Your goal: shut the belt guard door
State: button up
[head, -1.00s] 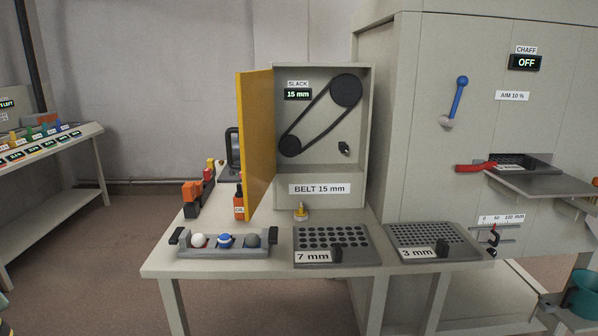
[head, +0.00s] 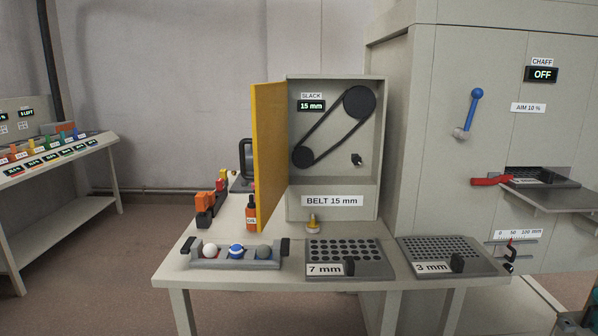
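The belt guard door (head: 269,150) is a yellow panel in the head view. It stands wide open, hinged at the left edge of the grey belt box (head: 382,150) and swung out toward me. Inside the open box a black belt (head: 330,130) runs around a large upper pulley (head: 359,102) and a small lower pulley (head: 302,156). A display in the box reads 15 mm, and a label below reads BELT 15 mm.
The table (head: 225,278) holds a tray with three balls (head: 235,262), two sieves marked 7 mm (head: 375,268) and 3 mm (head: 470,265), an orange bottle (head: 251,214) near the door's lower edge, and a yellow-topped knob (head: 313,224). A large grey machine (head: 420,130) stands right.

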aim_at(269, 101)
jog(key=i+j+z, duration=0.25)
jog(key=j, duration=0.4)
jog(key=i+j+z, duration=0.2)
jog(key=j, duration=0.45)
jog(key=i+j+z, duration=0.1)
jog(key=j+z, duration=0.15)
jog(key=j, duration=0.45)
jog(key=j+z, duration=0.25)
jog(key=j, duration=0.5)
jog(key=k+j+u, duration=0.1)
jog(key=u, duration=0.35)
jog(key=k+j+u, duration=0.15)
jog(key=u, duration=0.25)
